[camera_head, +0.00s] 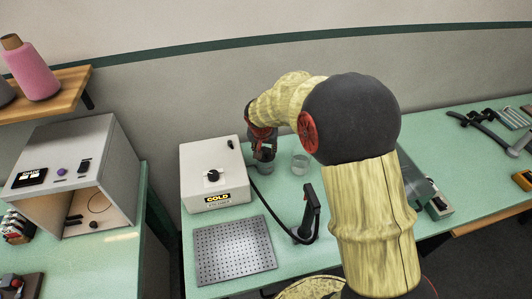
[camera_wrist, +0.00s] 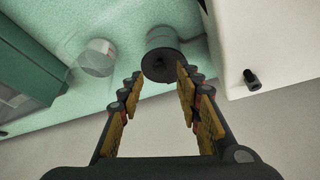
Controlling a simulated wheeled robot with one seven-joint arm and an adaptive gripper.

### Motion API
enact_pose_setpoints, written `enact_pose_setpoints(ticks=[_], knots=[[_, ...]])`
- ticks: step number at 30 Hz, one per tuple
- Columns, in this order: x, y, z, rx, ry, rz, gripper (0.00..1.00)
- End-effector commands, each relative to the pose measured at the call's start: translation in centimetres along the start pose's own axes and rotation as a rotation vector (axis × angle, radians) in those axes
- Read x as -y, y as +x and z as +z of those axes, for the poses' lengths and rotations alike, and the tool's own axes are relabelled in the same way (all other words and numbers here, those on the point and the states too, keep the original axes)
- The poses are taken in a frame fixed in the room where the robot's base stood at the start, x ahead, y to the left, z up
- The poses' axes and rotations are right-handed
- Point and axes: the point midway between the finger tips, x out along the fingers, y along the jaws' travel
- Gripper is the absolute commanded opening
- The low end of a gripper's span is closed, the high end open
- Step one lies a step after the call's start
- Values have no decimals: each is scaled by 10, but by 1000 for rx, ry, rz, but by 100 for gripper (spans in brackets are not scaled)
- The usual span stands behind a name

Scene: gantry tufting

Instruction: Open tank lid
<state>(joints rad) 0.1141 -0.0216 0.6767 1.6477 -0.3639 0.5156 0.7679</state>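My gripper (camera_head: 262,152) hangs behind the right edge of a white box marked COLD (camera_head: 203,158), which has a black knob and a small black peg on top. In the wrist view my gripper (camera_wrist: 157,82) is open, with a clear gap between its fingers. A dark grey cylinder (camera_wrist: 163,62) with a black centre on its end shows at the fingertips; I cannot tell whether it touches them. The white box (camera_wrist: 280,45) and its black peg (camera_wrist: 251,80) lie right of the fingers. Which of these is the tank lid is unclear.
A clear glass beaker (camera_head: 300,162) stands right of my gripper. A black handled tool with a cable (camera_head: 308,210) and a perforated plate (camera_head: 235,250) are on the green bench in front. The wall is close behind. My arm hides part of the bench.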

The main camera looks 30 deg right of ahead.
Motion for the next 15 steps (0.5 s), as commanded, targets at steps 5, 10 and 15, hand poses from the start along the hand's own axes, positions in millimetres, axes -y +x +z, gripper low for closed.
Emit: enact_pose_setpoints(ticks=[5, 10, 15], knots=[[-1, 24, 0, 1, -1, 1, 34], [0, 34, 0, 0, 0, 0, 34], [0, 35, 0, -1, 0, -1, 34]])
